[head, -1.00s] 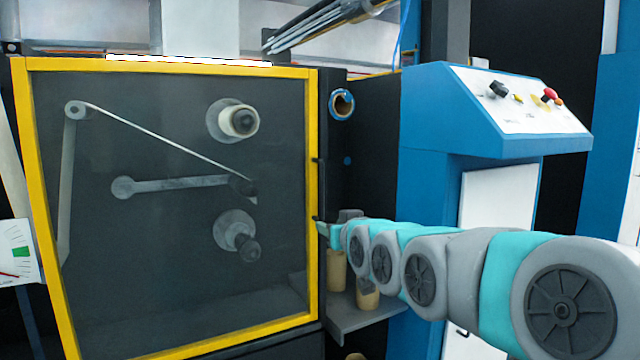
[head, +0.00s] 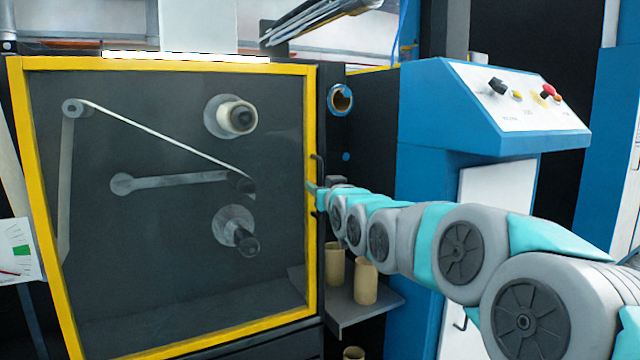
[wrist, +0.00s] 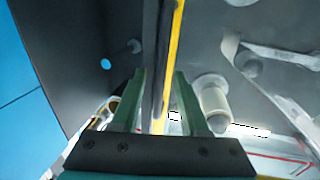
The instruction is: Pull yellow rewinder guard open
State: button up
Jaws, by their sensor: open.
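The yellow rewinder guard (head: 311,110) is a yellow frame around a clear dark panel, and it looks shut against the machine at left in the head view. A thin black handle (head: 318,168) stands on its right side. My gripper (head: 311,190) is at that right edge, beside the handle's height. In the wrist view my gripper (wrist: 158,75) is open, with two green fingers apart. The dark handle bar (wrist: 162,60) and the yellow frame edge (wrist: 176,45) run between the finger lines. I cannot tell whether the fingers touch them.
Behind the panel are rollers (head: 237,117) and a web strip. Cardboard cores (head: 365,282) stand on a grey shelf (head: 350,312) below my arm. A blue control console (head: 440,110) with knobs and a red button stands at right.

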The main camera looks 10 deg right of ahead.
jog(key=shift+w, duration=0.35)
grip_shut()
dwell(1.2)
